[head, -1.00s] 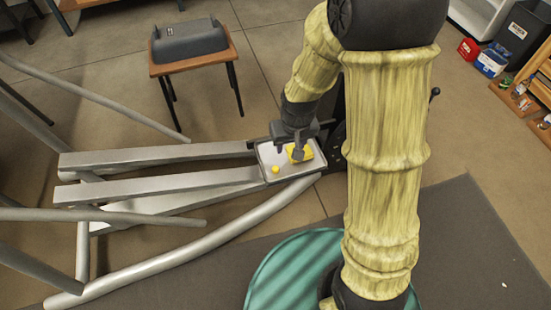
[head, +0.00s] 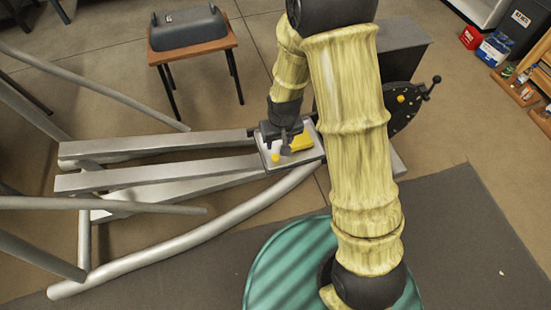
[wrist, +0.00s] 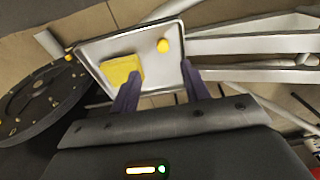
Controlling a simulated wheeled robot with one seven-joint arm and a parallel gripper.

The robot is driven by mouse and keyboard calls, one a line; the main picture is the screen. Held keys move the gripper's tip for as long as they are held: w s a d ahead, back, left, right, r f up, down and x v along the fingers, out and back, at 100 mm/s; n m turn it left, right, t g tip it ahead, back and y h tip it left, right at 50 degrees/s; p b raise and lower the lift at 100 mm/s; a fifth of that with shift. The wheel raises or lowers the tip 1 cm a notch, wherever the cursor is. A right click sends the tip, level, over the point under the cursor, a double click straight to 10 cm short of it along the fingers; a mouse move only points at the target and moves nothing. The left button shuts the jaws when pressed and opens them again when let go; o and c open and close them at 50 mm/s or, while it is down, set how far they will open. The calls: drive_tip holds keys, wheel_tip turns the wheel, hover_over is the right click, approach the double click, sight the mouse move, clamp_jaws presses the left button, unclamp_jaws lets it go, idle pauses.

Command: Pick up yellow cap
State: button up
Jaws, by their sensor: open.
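A small round yellow cap (head: 276,158) lies on the left part of a light rectangular tray (head: 306,157). In the wrist view the cap (wrist: 163,46) is on the tray (wrist: 148,38), beyond my fingertips and between their lines. A larger yellow block (head: 302,141) lies on the tray right of the cap, and the block (wrist: 122,68) is by my left fingertip in the wrist view. My gripper (head: 279,149) is over the tray, open and empty. Its two dark fingers (wrist: 160,70) are spread apart, short of the cap.
Grey metal beams (head: 160,180) of the elliptical run left from the tray. A dark disc (head: 408,105) with a crank stands right of my arm; a small yellow piece is on it. A wooden stool (head: 192,58) stands behind. A teal round mat (head: 275,275) lies in front.

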drive_tip(key=b, duration=0.1)
hover_over(275, 156)
drive_tip(key=s+d, duration=0.1)
wheel_tip(275, 156, down, 5)
drive_tip(key=shift+s+f, duration=0.15)
drive_tip(key=shift+f, duration=0.05)
drive_tip(key=f, duration=0.1)
drive_tip(key=f+b, duration=0.1)
drive_tip(key=f, duration=0.1)
drive_tip(key=w+f+b, duration=0.1)
drive_tip(key=f, duration=0.1)
drive_tip(key=shift+a, duration=0.4)
clamp_jaws()
